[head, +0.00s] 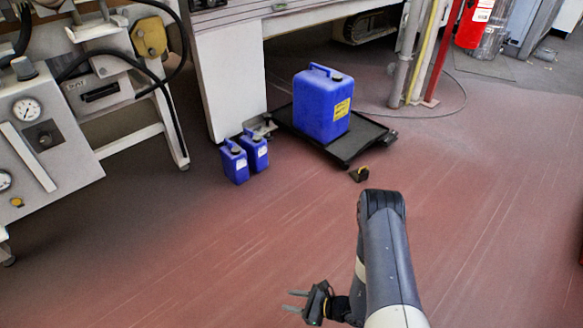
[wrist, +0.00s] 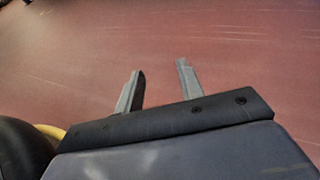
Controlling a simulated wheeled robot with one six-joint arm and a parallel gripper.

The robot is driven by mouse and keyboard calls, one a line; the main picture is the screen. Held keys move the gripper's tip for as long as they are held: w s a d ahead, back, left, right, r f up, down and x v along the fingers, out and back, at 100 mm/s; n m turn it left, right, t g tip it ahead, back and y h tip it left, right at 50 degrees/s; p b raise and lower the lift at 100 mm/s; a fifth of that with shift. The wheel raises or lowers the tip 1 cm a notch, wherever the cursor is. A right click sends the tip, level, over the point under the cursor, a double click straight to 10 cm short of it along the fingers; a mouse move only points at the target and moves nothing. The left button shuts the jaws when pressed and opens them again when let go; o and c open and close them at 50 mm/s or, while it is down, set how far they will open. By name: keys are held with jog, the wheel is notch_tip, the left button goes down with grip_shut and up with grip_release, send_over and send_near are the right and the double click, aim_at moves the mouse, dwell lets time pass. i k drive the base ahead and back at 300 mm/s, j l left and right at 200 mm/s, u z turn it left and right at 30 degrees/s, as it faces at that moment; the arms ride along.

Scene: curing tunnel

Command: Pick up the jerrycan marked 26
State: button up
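A large blue jerrycan (head: 321,104) with a yellow label stands upright on a low black platform (head: 352,148) in the head view. Two small blue jerrycans (head: 235,162) and (head: 256,151) with pale labels stand side by side on the floor to its left. I cannot read a number on any of them. My gripper (head: 291,301) is low in the head view, well in front of the cans and apart from them. In the wrist view its two fingers (wrist: 158,88) are spread, with only red floor beyond them.
A white machine cabinet (head: 228,80) stands right behind the small cans. A bench with a gauge (head: 26,109) is at left. Pipes (head: 404,55) and a fire extinguisher (head: 476,22) are at back right. A small black and yellow piece (head: 359,174) lies before the platform. The foreground floor is clear.

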aim_at(255, 146)
jog(key=i+j+z, duration=0.35)
jog(key=i+j, duration=0.3)
jog(key=i+j+z, duration=0.35)
jog(key=i+j, duration=0.6)
jog(key=j, duration=0.15)
jog(key=i+j, duration=0.25)
jog(key=j, duration=0.2)
jog(key=i+j, duration=0.25)
jog(key=j, duration=0.15)
